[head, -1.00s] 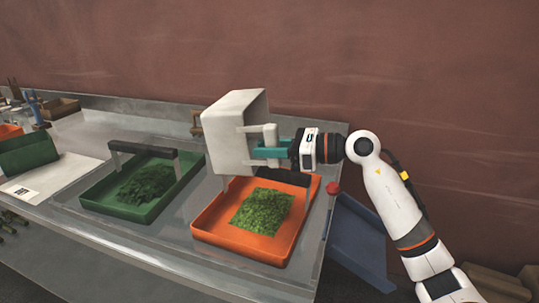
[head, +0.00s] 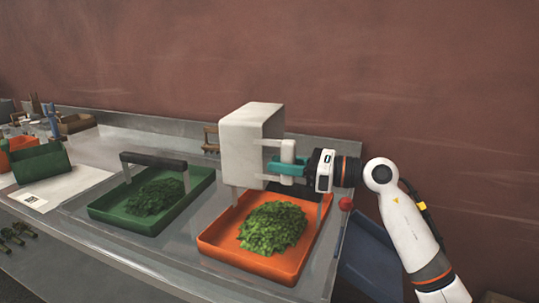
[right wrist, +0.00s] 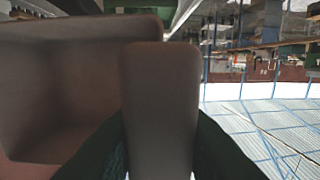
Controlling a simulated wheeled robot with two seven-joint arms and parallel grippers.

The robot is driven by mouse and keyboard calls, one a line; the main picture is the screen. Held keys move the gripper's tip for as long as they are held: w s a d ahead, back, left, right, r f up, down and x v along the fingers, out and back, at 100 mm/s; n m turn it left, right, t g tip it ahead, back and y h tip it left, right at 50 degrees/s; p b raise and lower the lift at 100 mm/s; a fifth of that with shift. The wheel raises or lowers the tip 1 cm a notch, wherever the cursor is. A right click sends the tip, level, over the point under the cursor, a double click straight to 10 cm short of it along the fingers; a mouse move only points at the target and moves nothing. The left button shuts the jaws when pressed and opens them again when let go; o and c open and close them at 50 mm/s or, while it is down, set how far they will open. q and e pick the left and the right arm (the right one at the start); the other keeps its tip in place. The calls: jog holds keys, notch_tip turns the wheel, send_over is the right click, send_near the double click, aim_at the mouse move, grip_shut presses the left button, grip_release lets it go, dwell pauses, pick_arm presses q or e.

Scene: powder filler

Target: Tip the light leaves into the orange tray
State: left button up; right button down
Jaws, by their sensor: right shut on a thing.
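My right gripper (head: 290,166) is shut on the handle of a white box-shaped container (head: 240,142). It holds the container tipped on its side above the back of the orange tray (head: 262,268). A heap of light green leaves (head: 272,229) lies in the orange tray. In the right wrist view the handle (right wrist: 160,110) stands between the fingers, and the part of the container's inside (right wrist: 70,90) that shows looks bare. My left gripper is out of view.
A green tray (head: 135,222) with darker leaves (head: 153,197) and a black handle bar stands to the left. A green bin (head: 40,162) stands on a white sheet (head: 70,188) at far left. A blue chute (head: 370,250) lies right of the orange tray.

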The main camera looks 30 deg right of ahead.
jog(key=p, duration=0.5)
send_near(262, 127)
jog(key=x, duration=0.5)
jog(key=shift+w+a, duration=0.1)
jog(key=shift+w, duration=0.1)
